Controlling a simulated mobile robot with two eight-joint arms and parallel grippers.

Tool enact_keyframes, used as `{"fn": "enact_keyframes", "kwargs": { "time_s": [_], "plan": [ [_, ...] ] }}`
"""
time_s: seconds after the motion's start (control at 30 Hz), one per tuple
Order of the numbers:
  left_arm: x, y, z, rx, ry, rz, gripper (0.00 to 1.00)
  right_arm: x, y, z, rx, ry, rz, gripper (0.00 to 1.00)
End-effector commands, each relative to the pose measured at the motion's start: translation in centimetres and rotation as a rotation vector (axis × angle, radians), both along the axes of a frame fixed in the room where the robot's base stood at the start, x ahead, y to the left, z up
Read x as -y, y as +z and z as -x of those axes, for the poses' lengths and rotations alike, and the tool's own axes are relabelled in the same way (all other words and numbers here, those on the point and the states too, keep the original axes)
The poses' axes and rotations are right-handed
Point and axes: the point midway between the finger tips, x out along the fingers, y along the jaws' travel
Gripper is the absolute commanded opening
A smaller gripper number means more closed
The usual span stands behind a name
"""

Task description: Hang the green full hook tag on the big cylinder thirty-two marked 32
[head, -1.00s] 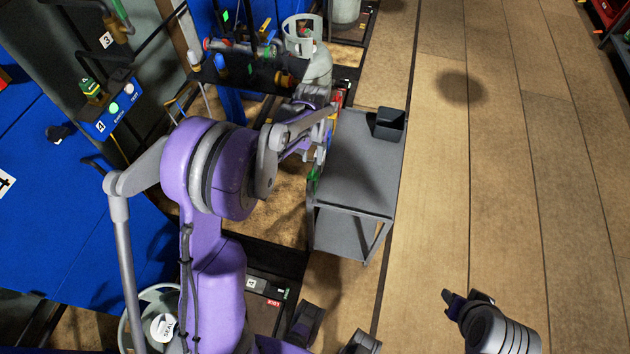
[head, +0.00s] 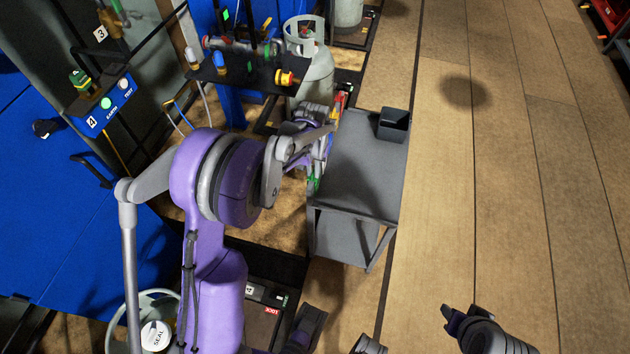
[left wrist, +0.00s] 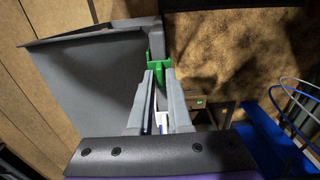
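A green tag (left wrist: 155,68) is at the tips of my left gripper's fingers (left wrist: 161,82) in the left wrist view, against the edge of the grey cart. The fingers stand slightly apart, with green between the tips; whether they grip it is unclear. In the head view a small green piece (head: 311,185) shows at the cart's left edge, beside my left gripper (head: 325,145), which my arm partly hides. A big grey cylinder (head: 319,72) stands beyond; I cannot read a 32 on it. My right gripper (head: 460,318) is low in the head view, away from everything.
The grey cart (head: 355,200) carries a black bin (head: 393,124). A black shelf with valves (head: 245,75) stands left of the cylinder. A blue surface (head: 60,220) lies at the left. The wooden floor right of the cart is clear.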

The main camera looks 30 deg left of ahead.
Motion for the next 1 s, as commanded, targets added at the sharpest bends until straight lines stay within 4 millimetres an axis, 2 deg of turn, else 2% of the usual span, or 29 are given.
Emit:
{"fn": "enact_keyframes", "kwargs": {
  "time_s": [0.03,0.07,0.47,1.0],
  "plan": [
    [0.0,0.0,0.0,0.000,0.000,0.000,0.06,0.0,0.0,0.0,0.000,0.000,0.000,0.43],
    [0.0,0.0,0.0,0.000,0.000,0.000,0.00,0.0,0.0,0.0,0.000,0.000,0.000,0.43],
    [0.0,0.1,0.0,0.000,0.000,0.000,0.00,0.0,0.1,0.0,0.000,0.000,0.000,0.43],
    [0.0,2.8,0.0,0.000,0.000,0.000,0.00,0.0,1.7,-0.1,0.005,0.000,0.000,0.43]
  ]
}}
